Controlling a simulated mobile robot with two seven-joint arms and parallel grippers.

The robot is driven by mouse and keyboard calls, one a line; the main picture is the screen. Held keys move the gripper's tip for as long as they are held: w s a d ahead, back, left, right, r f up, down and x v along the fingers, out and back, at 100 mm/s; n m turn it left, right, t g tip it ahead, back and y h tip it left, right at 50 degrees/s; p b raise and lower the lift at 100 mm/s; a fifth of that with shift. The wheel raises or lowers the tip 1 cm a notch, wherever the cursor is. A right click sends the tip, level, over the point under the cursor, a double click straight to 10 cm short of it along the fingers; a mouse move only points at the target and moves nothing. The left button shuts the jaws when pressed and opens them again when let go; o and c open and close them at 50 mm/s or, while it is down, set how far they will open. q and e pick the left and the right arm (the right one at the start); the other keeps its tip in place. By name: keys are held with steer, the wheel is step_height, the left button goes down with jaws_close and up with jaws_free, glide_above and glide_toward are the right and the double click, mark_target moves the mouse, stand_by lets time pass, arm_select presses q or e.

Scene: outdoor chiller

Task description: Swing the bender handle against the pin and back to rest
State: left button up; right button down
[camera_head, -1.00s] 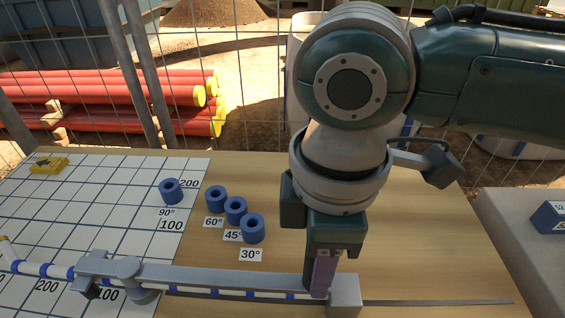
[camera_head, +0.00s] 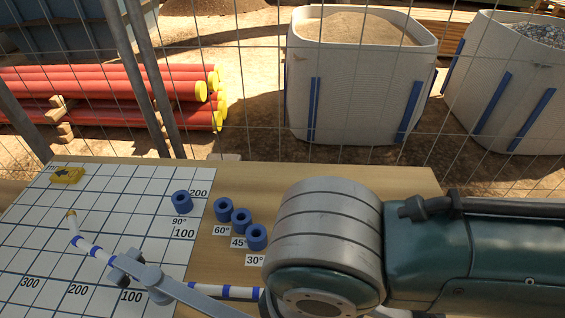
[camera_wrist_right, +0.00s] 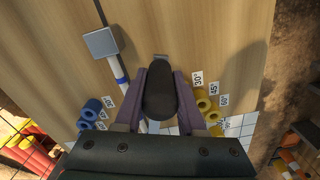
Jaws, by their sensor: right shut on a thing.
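The bender's grey handle (camera_head: 209,302) runs right and down from its pivot in the head view, its far part behind my right arm. In the wrist view my right gripper (camera_wrist_right: 158,98) is shut around the dark grip (camera_wrist_right: 160,92) of the handle. In the head view that gripper is hidden. Blue ring pins (camera_head: 222,208) stand by the 90°, 60°, 45° and 30° labels, apart from the handle. My left gripper is out of view.
A gridded white board (camera_head: 110,215) covers the table's left side. Yellow rings (camera_wrist_right: 203,101) and a grey block (camera_wrist_right: 100,42) on the tabletop show in the wrist view. A wire fence, red pipes (camera_head: 150,95) and white bulk bags (camera_head: 350,90) stand beyond the table.

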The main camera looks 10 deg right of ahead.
steer(key=s+a+m+p, duration=0.2)
steer(key=s+a, duration=0.1)
steer(key=shift+s, duration=0.2)
stand_by(0.3)
steer(key=c, duration=0.5)
jaws_free()
step_height(320, 180, up, 10)
steer(key=p, duration=0.2)
steer(key=shift+p, duration=0.35)
